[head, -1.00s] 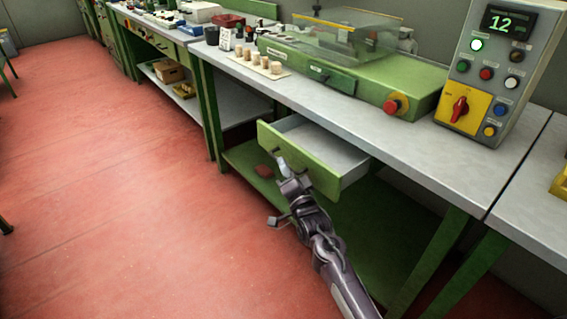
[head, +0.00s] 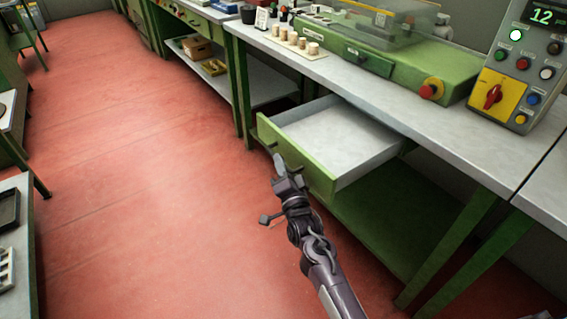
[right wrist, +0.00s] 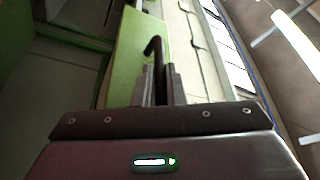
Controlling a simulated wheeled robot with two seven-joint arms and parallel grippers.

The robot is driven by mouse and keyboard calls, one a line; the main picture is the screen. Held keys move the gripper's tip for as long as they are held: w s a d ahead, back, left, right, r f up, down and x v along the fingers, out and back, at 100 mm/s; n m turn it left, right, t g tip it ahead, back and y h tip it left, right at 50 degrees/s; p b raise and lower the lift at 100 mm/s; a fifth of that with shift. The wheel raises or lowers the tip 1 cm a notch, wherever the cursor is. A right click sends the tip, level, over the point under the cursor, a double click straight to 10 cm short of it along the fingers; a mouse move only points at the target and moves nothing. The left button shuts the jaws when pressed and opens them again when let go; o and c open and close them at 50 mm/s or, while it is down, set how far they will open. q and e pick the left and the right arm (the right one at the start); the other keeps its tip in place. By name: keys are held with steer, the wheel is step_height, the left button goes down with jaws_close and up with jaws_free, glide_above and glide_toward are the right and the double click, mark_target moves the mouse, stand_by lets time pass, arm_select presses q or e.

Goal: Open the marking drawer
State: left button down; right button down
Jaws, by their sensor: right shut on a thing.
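The marking drawer (head: 345,150) has a green front and a pale grey inside. It stands well out from under the workbench, and the part of its inside that shows is empty. My right gripper (head: 278,160) is at the drawer's front face. In the right wrist view, the gripper (right wrist: 160,85) is shut on the dark drawer handle (right wrist: 154,48), a bent bar on the green front (right wrist: 130,65). The fingers hide part of the handle. My left gripper is in neither view now.
Above the drawer, the grey worktop (head: 400,112) carries a green machine (head: 400,70), a row of corks (head: 293,38) and a control box (head: 520,70). A green lower shelf (head: 390,210) lies beneath. The red floor (head: 150,180) is clear in front; other benches stand at the left.

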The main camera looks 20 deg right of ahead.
steer(key=c, duration=1.5)
jaws_free()
steer(key=shift+d, duration=0.1)
steer(key=v, duration=0.8)
